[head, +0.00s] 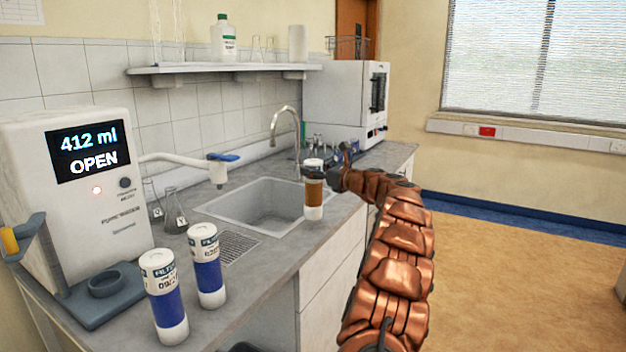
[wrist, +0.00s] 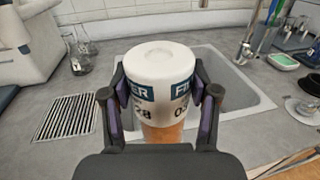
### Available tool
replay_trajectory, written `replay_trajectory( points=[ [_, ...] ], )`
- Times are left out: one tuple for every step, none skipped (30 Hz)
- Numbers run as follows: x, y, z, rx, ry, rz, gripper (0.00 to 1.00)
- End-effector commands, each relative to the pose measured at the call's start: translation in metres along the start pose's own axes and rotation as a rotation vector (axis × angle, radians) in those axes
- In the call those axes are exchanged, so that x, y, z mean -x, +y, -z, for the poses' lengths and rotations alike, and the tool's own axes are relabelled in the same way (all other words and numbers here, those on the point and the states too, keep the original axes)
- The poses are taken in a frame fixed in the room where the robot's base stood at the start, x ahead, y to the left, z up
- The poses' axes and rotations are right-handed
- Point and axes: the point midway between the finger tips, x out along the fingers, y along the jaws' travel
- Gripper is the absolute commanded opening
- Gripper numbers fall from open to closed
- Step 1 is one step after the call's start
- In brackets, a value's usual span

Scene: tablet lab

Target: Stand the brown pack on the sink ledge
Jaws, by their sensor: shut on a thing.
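The brown pack (head: 314,190) is a white cylinder with a brown band, held upright in front of the sink (head: 265,205). In the wrist view the pack (wrist: 160,85) stands between both fingers of my gripper (wrist: 160,104), with its white lid facing up and its brown part below. My gripper is shut on it, and the pack covers part of the basin behind it. In the head view the fingers are mostly hidden by the pack and my arm. I cannot tell whether the pack's base touches anything.
Two blue-banded packs (head: 207,265) (head: 163,297) stand on the counter at the front left, by a dispenser (head: 75,190) reading "412 ml OPEN". A curved tap (head: 285,115) rises behind the basin. Flasks (head: 174,212) stand left of the sink. A drain grate (wrist: 66,118) lies beside it.

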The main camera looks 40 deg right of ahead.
Motion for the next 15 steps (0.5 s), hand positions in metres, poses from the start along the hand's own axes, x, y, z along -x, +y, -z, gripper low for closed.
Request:
replay_trajectory(
  points=[
    [-0.0024,-0.0032,0.0008,-0.001,0.000,0.001,0.00],
    [-0.0035,-0.0045,0.0007,0.000,0.000,0.002,0.00],
    [-0.0047,-0.0057,0.0003,0.001,-0.001,0.002,0.00],
    [-0.0055,-0.0063,-0.0002,0.001,-0.002,0.002,0.00],
    [-0.0061,-0.0068,-0.0005,0.002,-0.002,0.002,0.00],
    [-0.0068,-0.0070,-0.0009,0.002,-0.003,0.001,0.00],
    [-0.0072,-0.0071,-0.0009,0.002,-0.003,0.001,0.00],
    [-0.0075,-0.0072,-0.0009,0.001,-0.003,0.001,0.00],
    [-0.0079,-0.0073,-0.0009,0.001,-0.003,0.001,0.00],
    [-0.0081,-0.0075,-0.0008,0.001,-0.003,0.001,0.00],
    [-0.0085,-0.0076,-0.0008,0.001,-0.003,0.001,0.00],
    [-0.0091,-0.0080,-0.0006,0.001,-0.003,0.000,0.00],
    [-0.0098,-0.0083,-0.0005,0.001,-0.003,0.000,0.00],
    [-0.0107,-0.0087,-0.0002,0.001,-0.003,-0.001,0.00],
    [-0.0120,-0.0092,0.0003,0.002,-0.002,-0.001,0.00]
  ],
)
